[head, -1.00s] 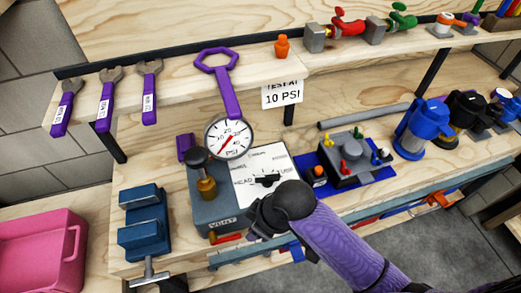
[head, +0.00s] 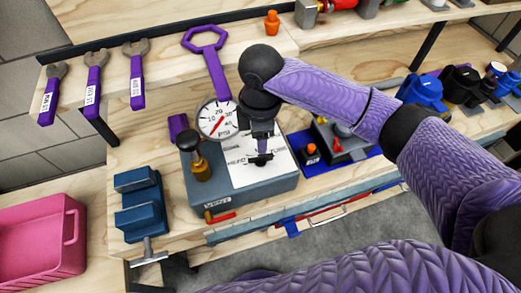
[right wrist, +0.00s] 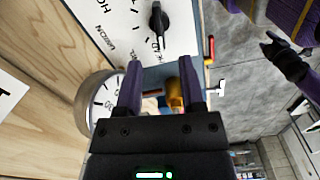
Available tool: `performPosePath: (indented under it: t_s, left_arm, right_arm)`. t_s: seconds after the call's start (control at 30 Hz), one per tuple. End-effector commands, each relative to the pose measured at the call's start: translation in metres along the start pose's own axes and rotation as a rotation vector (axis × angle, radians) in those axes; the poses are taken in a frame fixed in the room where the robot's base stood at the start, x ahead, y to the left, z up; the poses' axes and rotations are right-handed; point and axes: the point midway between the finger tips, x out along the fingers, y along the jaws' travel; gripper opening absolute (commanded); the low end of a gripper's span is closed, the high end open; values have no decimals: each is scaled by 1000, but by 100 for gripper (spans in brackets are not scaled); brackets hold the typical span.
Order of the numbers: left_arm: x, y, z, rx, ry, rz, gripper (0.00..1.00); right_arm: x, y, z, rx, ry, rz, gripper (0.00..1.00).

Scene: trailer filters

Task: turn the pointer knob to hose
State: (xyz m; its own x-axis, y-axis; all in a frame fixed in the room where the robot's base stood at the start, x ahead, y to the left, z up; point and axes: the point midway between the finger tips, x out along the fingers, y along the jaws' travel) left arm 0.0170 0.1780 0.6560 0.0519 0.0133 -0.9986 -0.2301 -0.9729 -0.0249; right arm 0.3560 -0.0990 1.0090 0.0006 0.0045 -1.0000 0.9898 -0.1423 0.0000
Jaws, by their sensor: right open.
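The pointer knob (right wrist: 157,20) is black and sits on the white dial plate (head: 245,176) of the grey box. In the head view the knob (head: 260,160) is partly covered by my right gripper (head: 262,147), which hangs over the plate. In the right wrist view my right gripper (right wrist: 161,66) is open and empty, with the knob beyond its fingertips near the top edge. The knob's long axis runs up and down there; the plate's lettering is only partly readable. A dark gripper-like end on a purple arm (right wrist: 285,55), seemingly my left, shows at the right; its jaws are unclear.
A round pressure gauge (head: 217,118) and a brass valve with a black top (head: 195,158) stand close to the plate. A blue vise (head: 140,203) is at the left. A red-handled lever (head: 220,217) is on the box's front. My right arm covers part of the bench.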

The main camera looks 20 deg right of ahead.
Motion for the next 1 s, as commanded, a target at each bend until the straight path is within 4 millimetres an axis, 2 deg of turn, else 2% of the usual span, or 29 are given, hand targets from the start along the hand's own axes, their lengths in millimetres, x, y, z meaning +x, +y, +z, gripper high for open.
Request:
performPosePath:
  t_s: [0.07,0.2,0.33,0.47,0.67,0.7,0.93,1.0]
  left_arm:
    - [4,0,0,0,0,0,59]
    - [16,0,2,-1,-3,-1,59]
    - [23,-1,2,-1,-2,-1,59]
    - [26,-1,2,2,0,-1,59]
    - [25,-1,2,3,0,0,59]
    - [25,-1,2,3,0,0,59]
    - [25,-1,2,3,-1,0,59]
    - [25,-1,2,2,-2,-1,59]
  right_arm:
    - [8,1,2,-3,-8,-4,50]
    - [40,0,2,-3,-8,-5,50]
    - [63,1,2,-3,-7,-4,50]
    - [73,1,2,-3,-7,-2,50]
    - [73,1,2,-3,-5,0,50]
    - [73,1,2,-3,-5,0,48]
    - [73,1,2,-3,-5,0,0]
    - [73,1,2,-3,-5,0,0]
